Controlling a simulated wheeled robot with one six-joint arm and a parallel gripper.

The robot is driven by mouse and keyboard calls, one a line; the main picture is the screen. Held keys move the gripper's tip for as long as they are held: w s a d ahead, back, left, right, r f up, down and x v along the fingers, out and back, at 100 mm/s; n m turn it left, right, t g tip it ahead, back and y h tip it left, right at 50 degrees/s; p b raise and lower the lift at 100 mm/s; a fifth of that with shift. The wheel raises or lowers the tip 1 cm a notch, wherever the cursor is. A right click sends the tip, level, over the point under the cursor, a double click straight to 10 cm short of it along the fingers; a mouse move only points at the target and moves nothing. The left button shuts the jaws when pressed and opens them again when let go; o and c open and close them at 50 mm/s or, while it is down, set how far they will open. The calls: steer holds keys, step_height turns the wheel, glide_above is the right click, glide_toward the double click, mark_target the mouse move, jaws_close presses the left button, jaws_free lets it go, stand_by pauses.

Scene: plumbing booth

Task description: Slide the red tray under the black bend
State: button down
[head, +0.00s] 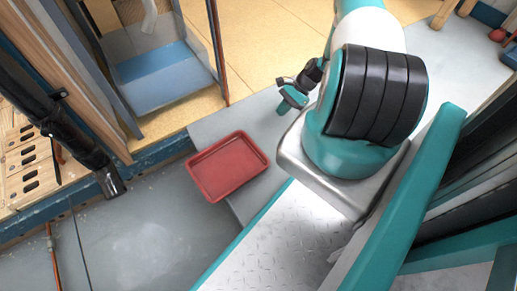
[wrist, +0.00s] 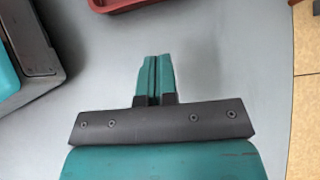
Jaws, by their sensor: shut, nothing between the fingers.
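The red tray (head: 228,166) is a shallow rectangular tray lying flat on the grey floor, left of my base in the head view. Its near edge (wrist: 122,4) shows at the top of the wrist view. The black bend (head: 110,182) is the lower end of a black pipe at the left, coming down along the wall. The tray is to the right of the bend and apart from it. My gripper (head: 293,98) is to the right of and beyond the tray, not touching it. In the wrist view the fingers (wrist: 154,78) are shut together and empty.
A wooden panel with slots (head: 28,155) and a blue base rail stand at the left. A cabinet with a blue bottom (head: 160,75) stands behind. An orange hose (head: 53,258) runs at the lower left. The floor (head: 150,215) between tray and bend is clear.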

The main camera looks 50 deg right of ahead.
mark_target(253, 145)
steer(key=shift+m, duration=0.3)
steer(key=b+x, duration=0.1)
steer(key=x, duration=0.3)
steer(key=f+b+x, duration=0.1)
steer(key=b+x, duration=0.1)
steer(key=x, duration=0.2)
steer(key=s+d+b+x, duration=0.1)
steer(key=b+x, duration=0.1)
steer(key=x, duration=0.2)
steer(key=shift+s+d+f, duration=0.1)
steer(key=shift+s+f, duration=0.05)
steer(key=shift+w+a+b, duration=0.2)
steer(key=shift+a+b, duration=0.1)
steer(key=shift+a, duration=0.3)
steer(key=shift+w+a+b, duration=0.2)
steer(key=shift+a+b, duration=0.05)
steer(key=shift+a, duration=0.35)
steer(key=shift+w+a+r, duration=0.25)
steer(key=shift+a, duration=0.45)
